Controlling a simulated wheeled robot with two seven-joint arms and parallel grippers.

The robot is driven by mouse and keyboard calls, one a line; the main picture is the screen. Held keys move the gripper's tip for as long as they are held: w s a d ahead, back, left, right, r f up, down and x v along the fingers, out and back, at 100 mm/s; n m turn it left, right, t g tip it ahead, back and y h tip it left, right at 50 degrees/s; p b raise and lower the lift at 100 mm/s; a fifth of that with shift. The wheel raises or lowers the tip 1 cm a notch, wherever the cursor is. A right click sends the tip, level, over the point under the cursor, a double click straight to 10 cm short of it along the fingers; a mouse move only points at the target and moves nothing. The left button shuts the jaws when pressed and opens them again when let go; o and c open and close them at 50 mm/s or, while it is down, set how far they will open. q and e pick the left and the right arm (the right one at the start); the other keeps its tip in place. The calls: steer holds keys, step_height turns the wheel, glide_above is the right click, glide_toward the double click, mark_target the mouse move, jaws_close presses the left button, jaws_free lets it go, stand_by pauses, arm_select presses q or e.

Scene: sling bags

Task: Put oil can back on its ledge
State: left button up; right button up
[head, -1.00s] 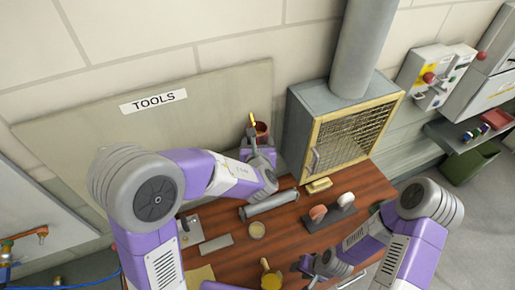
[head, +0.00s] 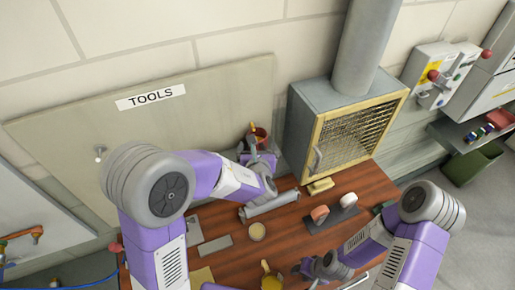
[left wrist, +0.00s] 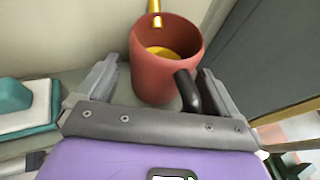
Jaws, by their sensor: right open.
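The oil can is a red can with a yellow spout and a black handle. In the head view the oil can (head: 260,133) stands out at the back, by the wall between the tools board and the grey hood. In the left wrist view the oil can (left wrist: 160,75) is upright against a grey surface that looks like the ledge (left wrist: 75,75); its base is partly hidden. My left gripper (head: 256,146) has its fingers spread, one each side of the can, with the black handle close to the right finger (left wrist: 165,85). My right gripper (head: 308,268) is open and empty low over the bench.
The grey hood (head: 302,110) with a yellow-framed mesh stands right of the can. A teal block (left wrist: 30,105) lies left of my left gripper.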

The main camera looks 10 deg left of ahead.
arm_select(q)
steer(key=shift+s+r+p, duration=0.1)
steer(key=shift+r+p, duration=0.2)
steer(key=shift+r, duration=0.05)
steer(key=v, duration=1.1)
steer(key=shift+s+b, duration=0.3)
steer(key=shift+s, duration=0.1)
steer(key=shift+d+r, duration=0.1)
